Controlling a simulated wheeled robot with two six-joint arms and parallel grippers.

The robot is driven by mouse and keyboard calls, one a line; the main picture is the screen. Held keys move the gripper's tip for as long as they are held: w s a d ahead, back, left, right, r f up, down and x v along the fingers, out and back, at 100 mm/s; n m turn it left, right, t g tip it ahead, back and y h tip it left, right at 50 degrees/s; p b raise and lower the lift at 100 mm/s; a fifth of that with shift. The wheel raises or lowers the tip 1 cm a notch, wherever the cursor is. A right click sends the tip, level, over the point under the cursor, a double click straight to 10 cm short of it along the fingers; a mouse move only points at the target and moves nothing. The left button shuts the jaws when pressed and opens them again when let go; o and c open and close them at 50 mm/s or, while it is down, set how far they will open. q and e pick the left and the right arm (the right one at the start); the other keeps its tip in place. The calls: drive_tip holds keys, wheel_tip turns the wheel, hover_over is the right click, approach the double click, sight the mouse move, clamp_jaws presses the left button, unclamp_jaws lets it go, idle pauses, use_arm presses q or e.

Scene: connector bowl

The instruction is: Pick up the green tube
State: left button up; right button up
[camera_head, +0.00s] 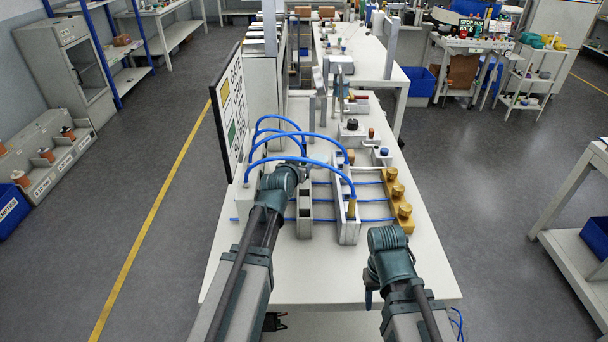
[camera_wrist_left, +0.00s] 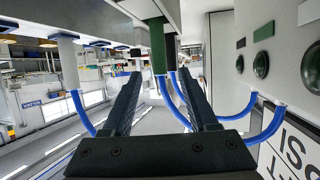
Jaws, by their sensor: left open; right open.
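The green tube (camera_wrist_left: 158,48) is a dark green cylinder with a blue hose at its end. In the left wrist view it stands in the gap between the fingertips of my left gripper (camera_wrist_left: 159,76). The fingers are open, and I cannot tell whether either one touches it. In the head view my left gripper (camera_head: 301,165) is mostly hidden by its own wrist, over the left side of the bench fixture, and I cannot make out the green tube there. My right gripper (camera_head: 372,288) hangs over the front right of the bench, open and away from the fixture.
Blue hoses (camera_head: 300,136) arch over the metal blocks (camera_head: 345,226). Gold knobs (camera_head: 397,190) line the fixture's right side. A sign panel (camera_head: 233,110) stands at the left. A white tube (camera_wrist_left: 68,62) hangs beside the left fingers. The bench front (camera_head: 320,275) is clear.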

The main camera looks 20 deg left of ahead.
sight(303, 162)
use_arm(q)
drive_tip(key=shift+w, duration=0.1)
drive_tip(key=b+x, duration=0.1)
drive_tip(key=x, duration=0.1)
drive_tip(key=b+x, duration=0.1)
drive_tip(key=x, duration=0.2)
drive_tip(key=shift+f, duration=0.25)
drive_tip(key=shift+r, duration=0.1)
drive_tip(key=shift+c, duration=0.5)
clamp_jaws()
